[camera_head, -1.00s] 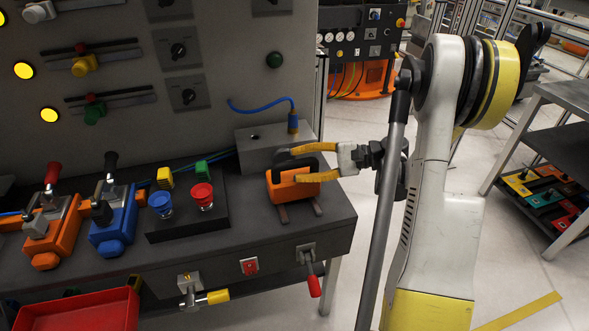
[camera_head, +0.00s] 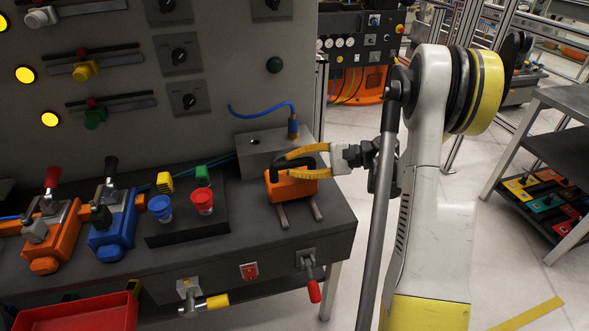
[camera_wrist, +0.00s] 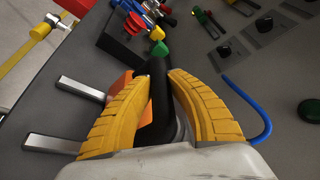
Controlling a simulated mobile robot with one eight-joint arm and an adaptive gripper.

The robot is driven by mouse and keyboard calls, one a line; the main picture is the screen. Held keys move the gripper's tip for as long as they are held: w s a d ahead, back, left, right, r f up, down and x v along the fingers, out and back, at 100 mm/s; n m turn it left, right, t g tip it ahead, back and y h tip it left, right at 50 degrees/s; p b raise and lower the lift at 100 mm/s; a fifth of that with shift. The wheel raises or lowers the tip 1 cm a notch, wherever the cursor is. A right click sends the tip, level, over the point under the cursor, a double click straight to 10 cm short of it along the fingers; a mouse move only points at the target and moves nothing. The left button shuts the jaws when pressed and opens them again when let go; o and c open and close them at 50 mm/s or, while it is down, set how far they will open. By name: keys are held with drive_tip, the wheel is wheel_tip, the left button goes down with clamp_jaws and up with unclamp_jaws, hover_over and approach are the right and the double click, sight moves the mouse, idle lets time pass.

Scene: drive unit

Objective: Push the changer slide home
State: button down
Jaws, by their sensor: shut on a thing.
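The changer slide is an orange block (camera_head: 291,190) with a black handle (camera_head: 288,160) on top, on two metal rails (camera_head: 316,208) at the right end of the dark bench. My gripper (camera_head: 290,167) is shut on the black handle, one yellow finger on each side. The wrist view shows the handle (camera_wrist: 153,100) between the fingers, with part of the orange block (camera_wrist: 118,108) behind. The block sits close in front of a grey housing (camera_head: 262,147) with a blue cable on top. Whether the two touch is hidden.
A red-handled lever (camera_head: 313,285) and a yellow-handled valve (camera_head: 212,302) stick out from the bench front. A grey panel (camera_head: 215,50) rises behind.

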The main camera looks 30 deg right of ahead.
drive_tip(key=w, duration=0.2)
drive_tip(key=w+d, duration=0.1)
drive_tip(key=w, duration=0.2)
drive_tip(key=shift+d, duration=0.2)
drive_tip(key=shift+w+d+r, duration=0.1)
drive_tip(key=shift+w, duration=0.05)
drive_tip(key=c, duration=1.3)
unclamp_jaws()
drive_tip(key=shift+o, duration=0.4)
drive_tip(key=shift+w, duration=0.15)
drive_tip(key=v, duration=1.2)
